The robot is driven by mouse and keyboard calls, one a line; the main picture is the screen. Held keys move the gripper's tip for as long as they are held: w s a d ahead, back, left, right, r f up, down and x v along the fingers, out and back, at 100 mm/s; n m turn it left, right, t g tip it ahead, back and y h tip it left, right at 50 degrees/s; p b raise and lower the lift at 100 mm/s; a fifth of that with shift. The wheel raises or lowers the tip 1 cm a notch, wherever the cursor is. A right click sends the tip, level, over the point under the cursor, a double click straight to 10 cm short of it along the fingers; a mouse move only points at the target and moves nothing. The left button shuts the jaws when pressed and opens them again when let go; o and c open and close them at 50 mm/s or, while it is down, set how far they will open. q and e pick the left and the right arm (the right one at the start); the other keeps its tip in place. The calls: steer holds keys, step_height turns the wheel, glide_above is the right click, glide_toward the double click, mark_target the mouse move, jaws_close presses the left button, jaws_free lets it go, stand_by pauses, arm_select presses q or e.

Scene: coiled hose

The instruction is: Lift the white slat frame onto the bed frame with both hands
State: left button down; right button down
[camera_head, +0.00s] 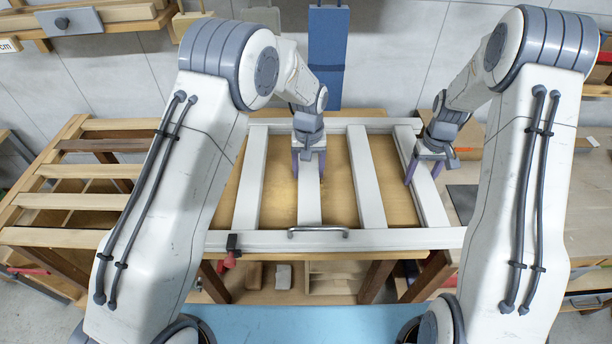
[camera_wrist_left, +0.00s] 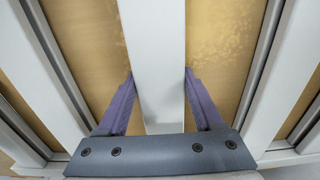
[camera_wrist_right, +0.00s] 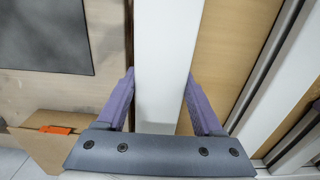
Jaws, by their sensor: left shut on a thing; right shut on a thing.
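The white slat frame (camera_head: 365,190) lies flat on a wooden bench top, its slats running from front to back. My left gripper (camera_head: 309,168) is shut on a middle slat (camera_wrist_left: 152,50), with one finger on each side of it. My right gripper (camera_head: 426,170) is shut on the right end slat (camera_wrist_right: 166,50), also with a finger on each side. A low wooden slatted frame, apparently the bed frame (camera_head: 70,201), stands to the left of the bench. My left arm hides part of the gap between the two.
A black clamp with a red handle (camera_head: 229,259) sits at the white frame's front rail, beside a metal handle (camera_head: 318,231). A cardboard box (camera_wrist_right: 50,140) and a dark flat panel (camera_head: 463,203) lie to the right. A blue surface (camera_head: 300,324) is in front.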

arm_select(q)
steer(key=shift+w+r, duration=0.1)
steer(key=shift+r, duration=0.05)
arm_select(e)
steer(key=shift+w+r, duration=0.1)
steer(key=shift+r, duration=0.05)
